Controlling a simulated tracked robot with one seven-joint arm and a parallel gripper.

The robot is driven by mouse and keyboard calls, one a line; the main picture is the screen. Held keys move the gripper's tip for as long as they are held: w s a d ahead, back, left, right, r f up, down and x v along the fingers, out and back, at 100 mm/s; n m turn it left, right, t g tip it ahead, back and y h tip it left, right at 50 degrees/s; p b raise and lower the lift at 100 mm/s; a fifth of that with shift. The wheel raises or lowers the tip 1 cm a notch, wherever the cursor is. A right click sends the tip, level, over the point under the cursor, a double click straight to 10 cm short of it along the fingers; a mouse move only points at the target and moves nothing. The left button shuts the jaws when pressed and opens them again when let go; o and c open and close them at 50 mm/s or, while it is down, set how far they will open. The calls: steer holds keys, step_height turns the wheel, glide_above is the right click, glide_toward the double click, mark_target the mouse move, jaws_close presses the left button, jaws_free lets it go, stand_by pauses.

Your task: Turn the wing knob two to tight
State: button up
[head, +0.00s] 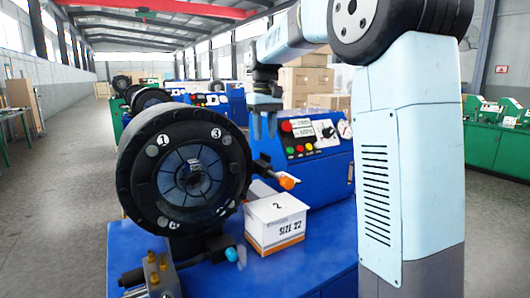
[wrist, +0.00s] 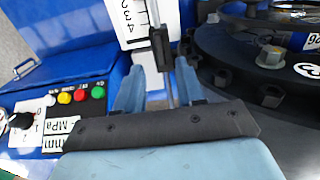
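My gripper (head: 265,122) hangs fingers-down behind and right of the round black crimper head (head: 133,165) in the head view. In the wrist view my gripper (wrist: 158,90) is open, its two blue fingers apart. A narrow black bar-like part (wrist: 160,50) with a thin grey rod shows between and beyond the fingers. It may be a wing knob, but I cannot tell, nor whether the fingers touch it. Beside it a white plate (wrist: 131,18) carries the numerals 2, 3 and 4. No part in view is clearly marked as wing knob two.
The crimper's black ring with bolts (wrist: 270,57) is close at the right of the wrist view.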

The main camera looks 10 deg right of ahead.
mark_target(265, 154)
step_height(265, 154, down, 7)
steer(key=shift+r, duration=0.2)
stand_by(0.3)
jaws_close()
